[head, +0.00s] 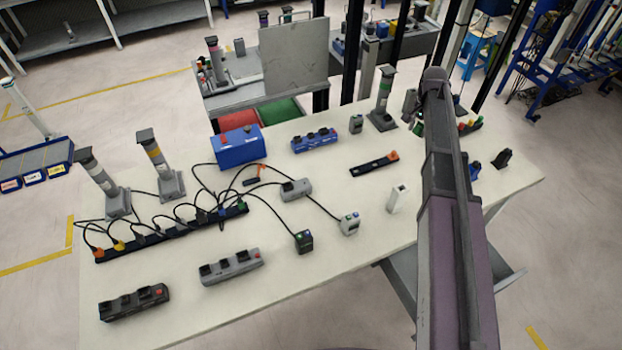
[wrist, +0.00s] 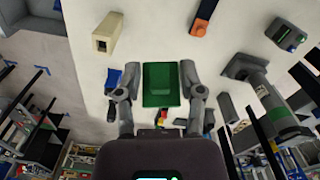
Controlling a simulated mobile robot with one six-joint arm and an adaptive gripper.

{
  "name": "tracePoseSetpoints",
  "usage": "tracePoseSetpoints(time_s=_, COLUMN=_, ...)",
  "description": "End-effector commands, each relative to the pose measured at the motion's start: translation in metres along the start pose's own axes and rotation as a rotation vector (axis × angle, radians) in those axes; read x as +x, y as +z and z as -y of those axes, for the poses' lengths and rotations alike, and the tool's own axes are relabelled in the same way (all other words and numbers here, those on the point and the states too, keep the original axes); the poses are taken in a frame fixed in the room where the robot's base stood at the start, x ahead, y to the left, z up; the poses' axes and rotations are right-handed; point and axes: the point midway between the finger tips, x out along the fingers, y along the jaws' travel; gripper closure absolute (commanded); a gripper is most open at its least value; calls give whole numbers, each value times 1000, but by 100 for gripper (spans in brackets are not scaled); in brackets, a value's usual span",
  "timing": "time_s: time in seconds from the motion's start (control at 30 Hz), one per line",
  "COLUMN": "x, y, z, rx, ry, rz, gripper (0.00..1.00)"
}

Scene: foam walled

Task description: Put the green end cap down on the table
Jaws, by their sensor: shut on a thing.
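The green end cap (wrist: 160,86) is a green block with a raised middle. In the wrist view my gripper (wrist: 160,76) has one finger on each side of it and is shut on it. White table top (wrist: 150,30) shows behind and around the cap; I cannot tell how large the gap beneath it is. In the head view a small green part (head: 418,128), apparently the cap, shows left of my arm, over the right part of the table (head: 330,265). My arm hides most of my gripper there.
A white block (head: 398,198), a black strip with an orange end (head: 374,164) and a grey post with a green band (head: 383,100) stand nearby. Black and blue parts (head: 502,158) lie right of my arm. Bare table shows between them and at the front.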

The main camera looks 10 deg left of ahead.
Motion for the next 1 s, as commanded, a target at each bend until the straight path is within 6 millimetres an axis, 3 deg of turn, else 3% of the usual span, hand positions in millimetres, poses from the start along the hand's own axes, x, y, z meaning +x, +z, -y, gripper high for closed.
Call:
tracePoseSetpoints(time_s=0.63, x=5, y=0, z=-1, rx=7, ry=0, rz=0, gripper=82)
tracePoseSetpoints(time_s=1.0, x=48, y=3, z=0, rx=81, ry=0, rz=0, gripper=82)
